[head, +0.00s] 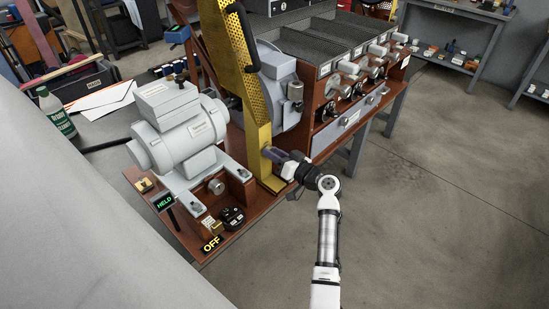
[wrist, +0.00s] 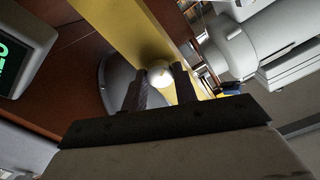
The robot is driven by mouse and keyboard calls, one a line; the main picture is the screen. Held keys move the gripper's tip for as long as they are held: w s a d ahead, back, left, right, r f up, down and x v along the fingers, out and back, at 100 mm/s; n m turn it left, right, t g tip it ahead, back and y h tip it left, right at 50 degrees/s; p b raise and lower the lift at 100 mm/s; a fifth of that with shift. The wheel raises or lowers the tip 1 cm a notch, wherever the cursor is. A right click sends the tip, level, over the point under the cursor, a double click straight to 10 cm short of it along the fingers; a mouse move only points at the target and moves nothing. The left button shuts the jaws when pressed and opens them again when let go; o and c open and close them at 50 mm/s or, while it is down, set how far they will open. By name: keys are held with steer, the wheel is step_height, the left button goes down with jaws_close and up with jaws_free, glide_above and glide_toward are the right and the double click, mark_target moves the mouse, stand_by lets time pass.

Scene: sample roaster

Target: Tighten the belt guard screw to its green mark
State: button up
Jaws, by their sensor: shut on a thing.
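The yellow belt guard (head: 254,100) stands upright between the grey motor and the roaster; its side also fills part of the wrist view (wrist: 165,25). My gripper (head: 268,151) reaches the lower part of the guard from the right. In the wrist view its two dark fingers (wrist: 160,84) are closed about a pale round screw head (wrist: 160,72) against the yellow guard. In the head view the screw is hidden by the fingers. I cannot make out a green mark in either view.
The grey motor (head: 182,125) sits left of the guard on a wooden base. In front are a HELD display (head: 164,202), a black knob (head: 231,217) and an OFF plate (head: 211,244). Sampling handles (head: 352,87) project behind my arm. Open floor (head: 440,210) lies to the right.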

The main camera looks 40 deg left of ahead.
steer(key=shift+m+p, duration=4.15)
steer(key=shift+m, duration=7.85)
steer(key=o, duration=1)
steer(key=shift+c, duration=0.2)
steer(key=s+d+b, duration=0.1)
steer(key=d+b, duration=0.2)
steer(key=d, duration=1)
steer(key=shift+d, duration=0.4)
